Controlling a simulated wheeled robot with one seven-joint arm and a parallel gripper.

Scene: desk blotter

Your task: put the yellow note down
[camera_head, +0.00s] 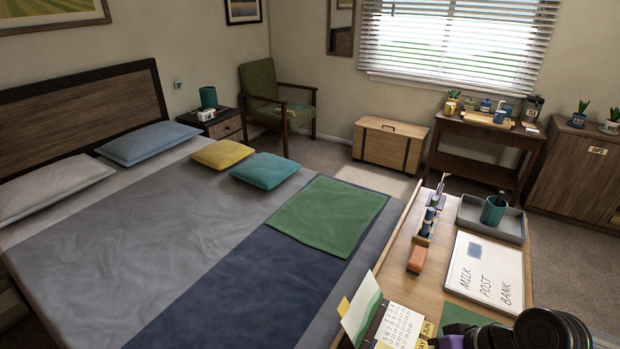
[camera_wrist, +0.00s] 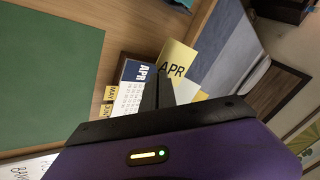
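My gripper (camera_wrist: 157,82) is over the desk calendar, its two dark fingers close together. They appear shut on a yellow note (camera_wrist: 178,62) marked APR, which sticks out past the fingertips, tilted, and looks nearer than the calendar. The calendar (camera_wrist: 130,98) has a blue APR header. Two smaller yellow notes, MAY (camera_wrist: 110,92) and JUN (camera_wrist: 106,110), sit along its side. In the head view the calendar (camera_head: 398,326) lies at the bottom, with JUN (camera_head: 427,329) and MAY (camera_head: 421,344) beside it. The held note cannot be made out there.
A green blotter (camera_wrist: 45,60) covers much of the desk. A whiteboard (camera_head: 485,270) reading MILK POST BANK, a grey tray (camera_head: 470,212) with a teal cup (camera_head: 494,210), and an orange block (camera_head: 417,259) stand farther along. A green-and-white card (camera_head: 362,308) stands left of the calendar.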

